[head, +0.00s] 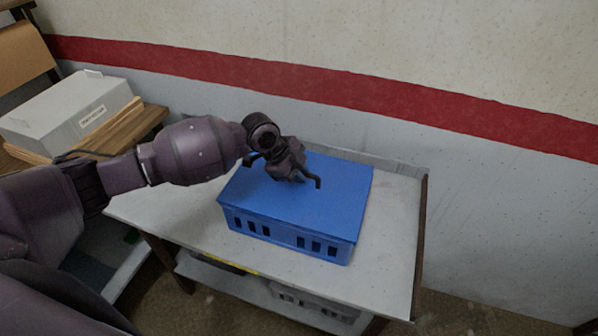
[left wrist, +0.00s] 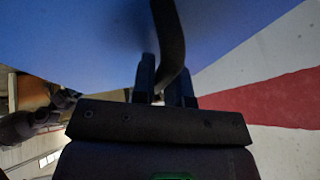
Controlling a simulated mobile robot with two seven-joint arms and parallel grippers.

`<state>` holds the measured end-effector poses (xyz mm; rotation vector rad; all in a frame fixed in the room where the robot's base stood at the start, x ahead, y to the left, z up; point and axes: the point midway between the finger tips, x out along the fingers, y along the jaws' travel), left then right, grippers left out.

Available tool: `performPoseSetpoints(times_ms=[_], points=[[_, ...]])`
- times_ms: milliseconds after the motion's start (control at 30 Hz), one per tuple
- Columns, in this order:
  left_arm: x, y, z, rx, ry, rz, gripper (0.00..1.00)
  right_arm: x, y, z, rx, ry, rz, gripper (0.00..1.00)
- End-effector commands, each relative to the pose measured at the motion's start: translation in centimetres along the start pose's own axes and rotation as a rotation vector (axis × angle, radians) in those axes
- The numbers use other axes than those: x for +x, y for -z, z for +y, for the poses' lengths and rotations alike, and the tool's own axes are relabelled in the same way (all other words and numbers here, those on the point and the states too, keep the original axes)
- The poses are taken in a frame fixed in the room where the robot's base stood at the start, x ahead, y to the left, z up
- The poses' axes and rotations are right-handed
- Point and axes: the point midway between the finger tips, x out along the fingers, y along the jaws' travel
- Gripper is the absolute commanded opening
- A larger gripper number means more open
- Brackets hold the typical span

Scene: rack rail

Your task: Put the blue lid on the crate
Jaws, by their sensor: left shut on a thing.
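The blue crate (head: 290,242), with slots in its side, stands on the white table. The flat blue lid (head: 335,195) covers its top and looks level and lined up with the rim. I cannot tell for sure whether a thin gap is left under it. My left gripper (head: 288,176) is over the lid, shut on its dark bent handle (head: 317,181), whose ends show on both sides. In the left wrist view the handle (left wrist: 171,45) passes between the fingers (left wrist: 165,85), with the blue lid (left wrist: 80,45) behind. My right gripper is out of view.
The white table (head: 390,235) has bare room right of the crate and a low rim at the back by the wall. A grey box (head: 65,108) sits on a wooden surface at left. A grey bin (head: 315,303) is on the lower shelf.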

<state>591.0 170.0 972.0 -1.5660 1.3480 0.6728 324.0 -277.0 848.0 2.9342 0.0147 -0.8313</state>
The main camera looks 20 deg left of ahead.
Motion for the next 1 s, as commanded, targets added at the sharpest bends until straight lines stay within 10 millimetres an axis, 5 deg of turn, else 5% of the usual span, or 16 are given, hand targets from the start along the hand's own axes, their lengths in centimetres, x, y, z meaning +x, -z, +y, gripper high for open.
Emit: performPoseSetpoints(times_ms=[967,1000], points=[[0.73,-0.33,0.22,0.001,0.001,0.001,0.0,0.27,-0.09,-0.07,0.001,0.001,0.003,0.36],[0.73,-0.32,0.22,0.001,0.001,0.001,0.19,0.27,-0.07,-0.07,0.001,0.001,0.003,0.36]])
